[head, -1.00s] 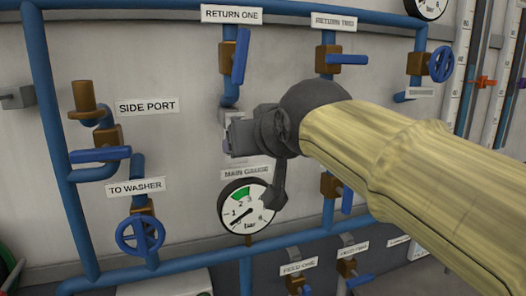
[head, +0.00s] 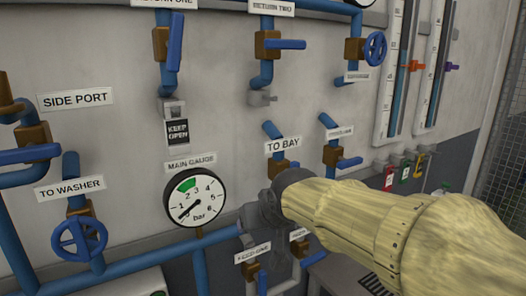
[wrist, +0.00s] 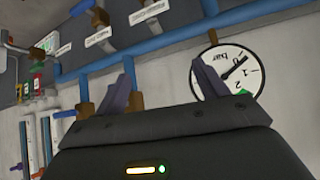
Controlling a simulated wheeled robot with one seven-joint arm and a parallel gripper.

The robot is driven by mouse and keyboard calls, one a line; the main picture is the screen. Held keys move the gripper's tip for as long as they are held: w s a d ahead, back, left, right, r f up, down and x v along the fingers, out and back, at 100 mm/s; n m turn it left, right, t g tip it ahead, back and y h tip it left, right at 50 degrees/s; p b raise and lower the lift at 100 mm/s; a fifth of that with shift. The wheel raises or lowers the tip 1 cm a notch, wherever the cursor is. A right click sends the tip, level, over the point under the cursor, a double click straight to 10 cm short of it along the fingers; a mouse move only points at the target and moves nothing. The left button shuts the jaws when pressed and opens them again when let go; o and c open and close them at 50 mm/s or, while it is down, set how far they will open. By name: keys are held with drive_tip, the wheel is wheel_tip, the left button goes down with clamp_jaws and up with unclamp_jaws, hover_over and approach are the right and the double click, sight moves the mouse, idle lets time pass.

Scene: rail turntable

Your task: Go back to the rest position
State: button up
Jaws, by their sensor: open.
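My arm, in a pale yellow sleeve, comes in from the right in the head view. My gripper (head: 250,222) is at its end, just right of and below the main gauge (head: 195,198), in front of the blue lower pipe. In the wrist view the two jaw fingers (wrist: 158,85) stand apart with nothing between them. The gauge also shows in the wrist view (wrist: 228,72), behind the right finger. I cannot tell whether my gripper touches the pipe.
The wall carries blue pipes with valves: RETURN TWO (head: 268,45), TO BAY (head: 282,165) and a TO WASHER handwheel (head: 78,240). A KEEP OPEN tag (head: 177,133) hangs above the gauge. A mesh fence (head: 503,150) stands at the far right.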

drive_tip(key=s+d+f+m+g+h, duration=0.1)
drive_tip(key=s+d+f, duration=0.3)
drive_tip(key=f, duration=0.4)
drive_tip(key=s+d+f+m+g+h, duration=0.1)
drive_tip(key=s+d+f+g, duration=0.2)
drive_tip(key=s+d+f, duration=0.2)
drive_tip(key=s+d+f+m+g+h, duration=0.1)
drive_tip(key=s+d+f, duration=0.3)
drive_tip(key=f, duration=0.7)
drive_tip(key=d+g, duration=0.1)
drive_tip(key=d, duration=0.1)
drive_tip(key=shift+s+d+f+m, duration=0.15)
drive_tip(key=shift+s+d+m, duration=0.15)
drive_tip(key=shift+d+m, duration=0.1)
